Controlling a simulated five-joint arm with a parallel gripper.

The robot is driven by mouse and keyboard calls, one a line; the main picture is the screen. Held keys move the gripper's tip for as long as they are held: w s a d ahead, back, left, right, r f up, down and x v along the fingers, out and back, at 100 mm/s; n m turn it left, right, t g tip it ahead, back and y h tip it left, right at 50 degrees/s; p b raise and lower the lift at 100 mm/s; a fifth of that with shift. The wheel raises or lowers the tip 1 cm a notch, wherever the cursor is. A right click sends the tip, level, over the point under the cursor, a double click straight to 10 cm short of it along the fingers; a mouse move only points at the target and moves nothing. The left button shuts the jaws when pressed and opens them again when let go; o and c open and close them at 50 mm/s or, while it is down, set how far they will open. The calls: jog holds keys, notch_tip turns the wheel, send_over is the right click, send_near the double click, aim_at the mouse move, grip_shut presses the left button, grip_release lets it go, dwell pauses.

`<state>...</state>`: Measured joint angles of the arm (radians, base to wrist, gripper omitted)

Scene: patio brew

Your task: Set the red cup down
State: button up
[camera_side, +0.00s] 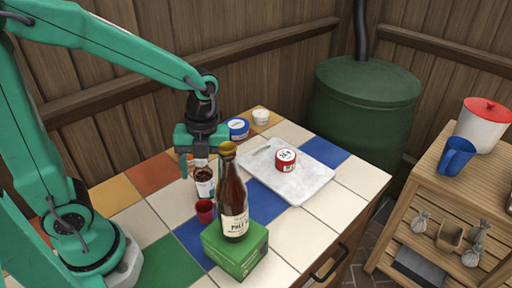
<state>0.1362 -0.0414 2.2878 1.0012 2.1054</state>
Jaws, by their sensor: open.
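The small red cup (205,211) stands on the tiled counter (152,230), just left of the green box and the brown bottle. My gripper (200,163) is open, pointing down, above and behind the red cup. It is over or close to a white cup with dark brown contents (204,185); whether they touch I cannot tell. The gripper's right side is partly hidden by the bottle neck. No jaw is on the red cup.
A brown bottle (233,200) stands on a green box (240,258) in front of the gripper. A white board (305,185) holds a red-and-white tub (286,160). A blue-lidded tub (237,128) and a white jar (261,117) are behind. Front-left tiles are clear.

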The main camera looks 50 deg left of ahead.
jog(key=shift+r, duration=0.25)
dwell(0.5)
jog(key=s+a+r+n+t, duration=0.1)
jog(key=r+n, duration=0.4)
jog(key=n, duration=0.6)
jog(key=s+a+r+n+t, duration=0.2)
jog(key=s+r+n+t, duration=0.1)
jog(key=n, duration=0.9)
jog(key=shift+s+a+r+t, duration=0.3)
jog(key=shift+r+t, duration=0.6)
jog(key=shift+t, duration=0.2)
jog(key=shift+o, duration=0.4)
jog(key=shift+s+a+r+n+t, duration=0.1)
jog(key=shift+s+r+n+t, duration=0.05)
jog(key=shift+n, duration=0.5)
jog(key=shift+s+r+n+t, duration=0.1)
jog(key=shift+n+t, duration=0.05)
jog(key=shift+n, duration=0.5)
